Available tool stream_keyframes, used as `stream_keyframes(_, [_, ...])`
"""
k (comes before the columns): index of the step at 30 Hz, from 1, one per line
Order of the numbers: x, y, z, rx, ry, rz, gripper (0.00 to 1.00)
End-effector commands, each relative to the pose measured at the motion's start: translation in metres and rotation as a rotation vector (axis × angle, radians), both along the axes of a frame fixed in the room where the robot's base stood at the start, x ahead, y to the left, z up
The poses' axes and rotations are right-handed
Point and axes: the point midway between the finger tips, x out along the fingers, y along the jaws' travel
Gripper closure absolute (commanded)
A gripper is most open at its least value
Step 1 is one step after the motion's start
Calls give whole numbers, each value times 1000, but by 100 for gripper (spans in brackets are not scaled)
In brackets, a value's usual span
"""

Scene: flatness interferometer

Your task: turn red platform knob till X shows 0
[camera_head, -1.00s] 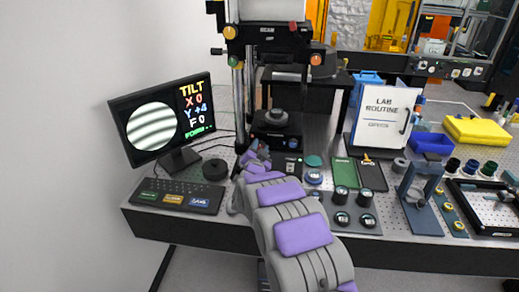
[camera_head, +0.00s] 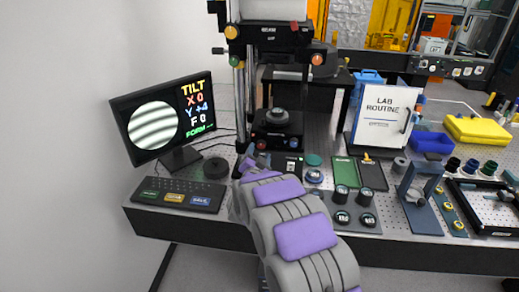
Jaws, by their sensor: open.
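The monitor (camera_head: 166,116) at the left shows black-and-white fringes and the readout X 0, Y +4, F 0. The interferometer platform (camera_head: 278,130) stands at the back centre, with a round dark part on top. A small red knob (camera_head: 261,145) shows at its front left corner. My gripper (camera_head: 252,159) is open, just below and left of the red knob in the picture. The fingers are small here, and I cannot tell whether they touch the knob. My grey and purple arm hides the bench front below it.
To the right are several dark round pieces (camera_head: 342,217), a green panel (camera_head: 345,172), a blue-grey stand (camera_head: 420,195) and a lab routine board (camera_head: 385,115).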

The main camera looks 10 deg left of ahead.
Motion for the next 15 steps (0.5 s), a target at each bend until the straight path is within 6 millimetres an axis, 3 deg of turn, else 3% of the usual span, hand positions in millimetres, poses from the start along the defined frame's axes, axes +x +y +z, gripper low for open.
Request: stream_keyframes(15, [-90, 5, -2, -1, 6, 3, 37])
